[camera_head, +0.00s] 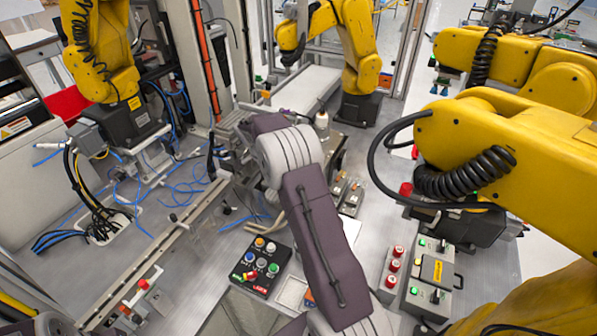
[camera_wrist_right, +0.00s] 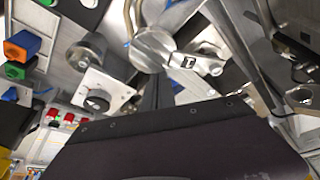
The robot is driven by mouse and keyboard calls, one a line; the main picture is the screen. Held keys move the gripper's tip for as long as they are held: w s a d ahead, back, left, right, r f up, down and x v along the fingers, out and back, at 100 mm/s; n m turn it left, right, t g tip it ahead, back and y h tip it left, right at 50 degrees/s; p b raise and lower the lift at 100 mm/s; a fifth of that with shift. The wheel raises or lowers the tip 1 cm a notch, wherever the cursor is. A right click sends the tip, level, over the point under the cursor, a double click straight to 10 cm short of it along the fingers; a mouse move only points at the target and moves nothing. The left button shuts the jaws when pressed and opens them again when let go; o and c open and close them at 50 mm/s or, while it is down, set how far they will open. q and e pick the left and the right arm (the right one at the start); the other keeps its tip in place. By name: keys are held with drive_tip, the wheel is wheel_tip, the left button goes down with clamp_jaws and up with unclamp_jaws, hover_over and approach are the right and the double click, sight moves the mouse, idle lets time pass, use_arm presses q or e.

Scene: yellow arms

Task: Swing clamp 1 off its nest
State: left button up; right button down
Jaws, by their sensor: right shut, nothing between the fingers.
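In the right wrist view, a metal swing clamp (camera_wrist_right: 205,66) has a bar reaching right from a round metal disc (camera_wrist_right: 152,48). A small dark label sits on the bar, too small to read surely. My right gripper (camera_wrist_right: 158,80) is shut and empty, its dark fingers pointing up the picture just below the disc and left of the bar's end. I cannot tell whether they touch the clamp. The nest under the bar is not clearly visible. In the head view my purple-sleeved right arm hides the clamp area. My left gripper is not in view.
A black knob on a white plate (camera_wrist_right: 97,101) and a metal cylinder (camera_wrist_right: 80,58) stand left of the fingers. A button panel (camera_head: 256,264) and switch boxes (camera_head: 430,282) lie on the bench. Yellow arms (camera_head: 510,145) stand at right and behind. Loose cables lie left.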

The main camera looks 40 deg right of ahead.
drive_tip(key=shift+w+a+r+m+g+p, duration=0.15)
drive_tip(key=shift+a+m+p, duration=0.1)
drive_tip(key=shift+a+m, duration=0.15)
drive_tip(key=shift+w+a+m+g+p, duration=0.15)
drive_tip(key=shift+a+m+p, duration=0.1)
drive_tip(key=shift+m, duration=0.25)
drive_tip(key=shift+w+a+m+g+y+p, duration=0.1)
drive_tip(key=shift+a+m+g+y+p, duration=0.1)
drive_tip(key=shift+a+m+p, duration=0.3)
drive_tip(key=shift+w+a+m+g+y+p, duration=0.1)
drive_tip(key=shift+a+m+g+p, duration=0.15)
drive_tip(key=shift+m, duration=0.45)
drive_tip(key=shift+w+a+m+p, duration=0.25)
drive_tip(key=shift+a+m+p, duration=0.1)
drive_tip(key=shift+m, duration=0.25)
drive_tip(key=shift+w+a, duration=0.35)
drive_tip(key=shift+p, duration=0.3)
drive_tip(key=shift+d, duration=0.1)
